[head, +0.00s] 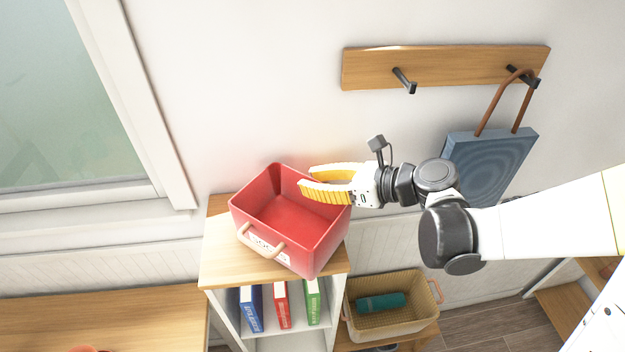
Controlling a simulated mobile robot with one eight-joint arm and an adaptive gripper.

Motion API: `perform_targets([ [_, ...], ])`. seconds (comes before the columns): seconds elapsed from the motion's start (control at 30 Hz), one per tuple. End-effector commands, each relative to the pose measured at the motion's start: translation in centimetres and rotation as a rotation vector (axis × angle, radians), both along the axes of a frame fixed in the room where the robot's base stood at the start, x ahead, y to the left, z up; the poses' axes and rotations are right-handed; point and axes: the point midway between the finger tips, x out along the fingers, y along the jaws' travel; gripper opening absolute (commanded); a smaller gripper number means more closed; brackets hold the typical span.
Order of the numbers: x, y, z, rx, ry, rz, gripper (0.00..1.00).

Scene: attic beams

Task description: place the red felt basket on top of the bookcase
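The red felt basket (290,225), an open box with a pale handle on its front side, is over the wooden top of the bookcase (222,262). It is turned at an angle to the bookcase, and its front corner comes close to the top's front edge. I cannot tell whether its base touches the top. My gripper (306,179) reaches in from the right. Its yellow fingers straddle the basket's back right wall, one inside and one outside, and look shut on it. The basket hides the middle of the bookcase top.
Blue, red and green books (282,305) stand on the shelf below. A tan basket (395,322) holding a teal roll (381,302) is right of the bookcase. A hook rail (445,68) with a hanging blue bag (490,165) is on the wall. A wooden surface (100,320) lies left.

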Motion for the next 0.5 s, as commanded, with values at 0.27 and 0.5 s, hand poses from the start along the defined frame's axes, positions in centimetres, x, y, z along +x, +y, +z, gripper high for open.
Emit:
perform_targets([
  [0.27, 0.0, 0.0, 0.1, 0.0, 0.0, 0.0, 0.27],
  [0.5, -0.6, -1.7, 1.1, 0.0, 0.0, -0.004, 0.27],
])
